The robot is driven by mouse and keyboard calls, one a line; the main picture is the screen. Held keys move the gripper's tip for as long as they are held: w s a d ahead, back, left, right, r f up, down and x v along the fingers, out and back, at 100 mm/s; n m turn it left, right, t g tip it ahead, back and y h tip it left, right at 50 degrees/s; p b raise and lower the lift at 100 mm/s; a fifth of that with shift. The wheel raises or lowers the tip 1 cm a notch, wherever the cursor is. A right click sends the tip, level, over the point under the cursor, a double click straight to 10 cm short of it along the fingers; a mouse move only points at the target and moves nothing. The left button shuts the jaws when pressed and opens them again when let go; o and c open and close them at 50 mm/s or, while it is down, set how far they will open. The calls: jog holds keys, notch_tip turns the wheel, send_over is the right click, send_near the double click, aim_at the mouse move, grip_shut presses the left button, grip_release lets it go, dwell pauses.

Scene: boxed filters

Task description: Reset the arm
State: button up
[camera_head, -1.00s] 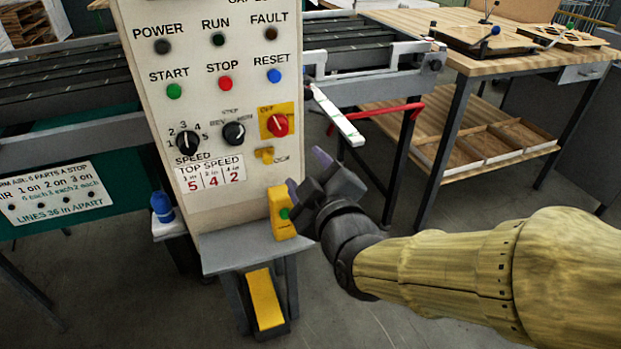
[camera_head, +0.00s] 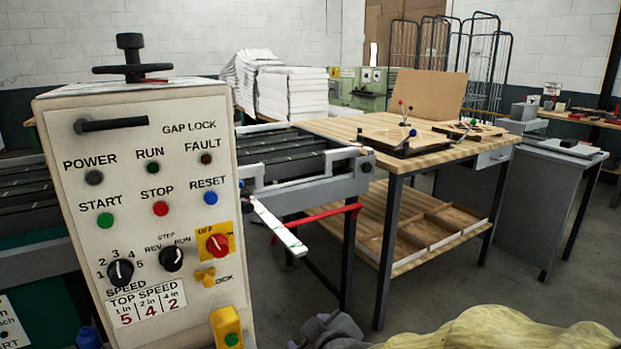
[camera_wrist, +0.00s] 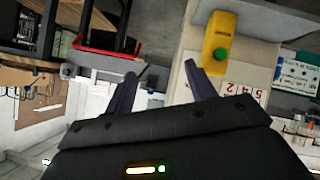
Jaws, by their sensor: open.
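My gripper (camera_wrist: 160,75) is open, with its two dark purple fingers apart and nothing between them in the wrist view. In the head view only the dark top of my gripper (camera_head: 327,331) shows at the bottom edge, with my yellowish arm (camera_head: 490,330) to its right. The fingertips are not clear there. My gripper is to the right of the yellow button box (camera_head: 228,328) with a green button, and apart from it. That box also shows in the wrist view (camera_wrist: 218,42), above the right finger.
The control panel (camera_head: 150,215) stands at left, beside the conveyor (camera_head: 290,160). A white bar (camera_head: 278,226) and a red bar (camera_head: 318,214) jut out near it. A wooden table (camera_head: 440,158) with a lower shelf stands beyond. Grey floor (camera_head: 455,285) is open at right.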

jog(key=s+d+f+m+g+h, duration=0.2)
jog(key=s+d+f+m+g, duration=0.25)
jog(key=d, duration=0.35)
jog(key=s+d+f+m+g+h, duration=0.2)
jog(key=s+d+f+m+g, duration=0.15)
jog(key=d+f+m, duration=0.35)
notch_tip(320, 180, up, 26)
jog(key=n+p, duration=0.1)
jog(key=p, duration=2.4)
jog(key=shift+d+n, duration=0.3)
jog(key=shift+n, duration=0.05)
jog(key=shift+r, duration=0.1)
